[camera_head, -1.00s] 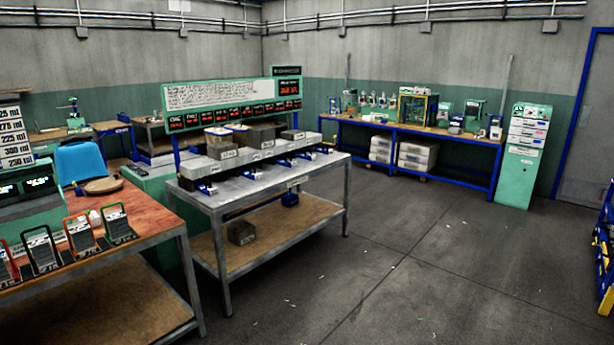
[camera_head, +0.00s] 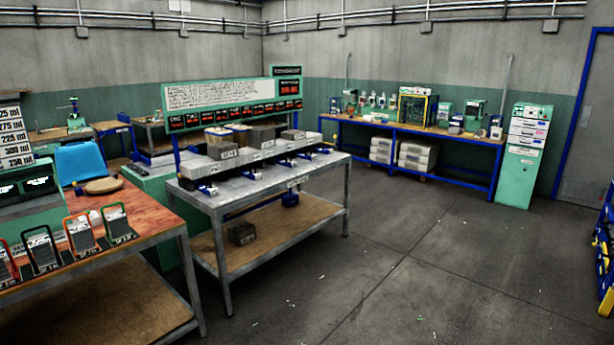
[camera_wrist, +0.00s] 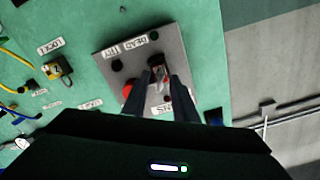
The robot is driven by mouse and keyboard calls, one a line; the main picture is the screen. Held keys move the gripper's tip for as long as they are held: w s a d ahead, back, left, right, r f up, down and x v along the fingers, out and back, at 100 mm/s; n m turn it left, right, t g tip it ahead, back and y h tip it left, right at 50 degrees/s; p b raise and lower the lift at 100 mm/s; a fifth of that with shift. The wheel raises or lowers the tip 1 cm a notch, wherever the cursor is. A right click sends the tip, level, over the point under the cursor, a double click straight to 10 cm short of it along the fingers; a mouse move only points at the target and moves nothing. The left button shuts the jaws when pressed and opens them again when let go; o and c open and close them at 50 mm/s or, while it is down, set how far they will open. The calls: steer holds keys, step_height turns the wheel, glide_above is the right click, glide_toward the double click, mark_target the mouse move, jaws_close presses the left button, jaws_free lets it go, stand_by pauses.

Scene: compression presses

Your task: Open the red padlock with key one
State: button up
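In the wrist view, my gripper (camera_wrist: 163,88) reaches toward a grey plate (camera_wrist: 112,52) on a green panel. Its two dark fingers are close together. A small pale and red item (camera_wrist: 158,72) shows at the fingertips; I cannot tell whether it is gripped or what it is. A red round part (camera_wrist: 127,89) sits on the plate, left of the fingers. A yellow padlock-like piece (camera_wrist: 58,70) hangs on the panel at left, under a label that seems to read LOCK1. I cannot identify the red padlock or key one for certain. The head view does not show my gripper.
The green panel (camera_wrist: 205,30) has small labels and yellow and blue loops (camera_wrist: 14,57) at left. In the head view, a metal table (camera_head: 300,178) stands mid-room, a wooden workbench (camera_head: 150,215) at left, a blue-legged bench (camera_head: 465,139) at the back.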

steer(key=o, duration=0.5)
steer(key=v, duration=1.3)
steer(key=shift+w+a, duration=0.25)
steer(key=shift+a, duration=0.05)
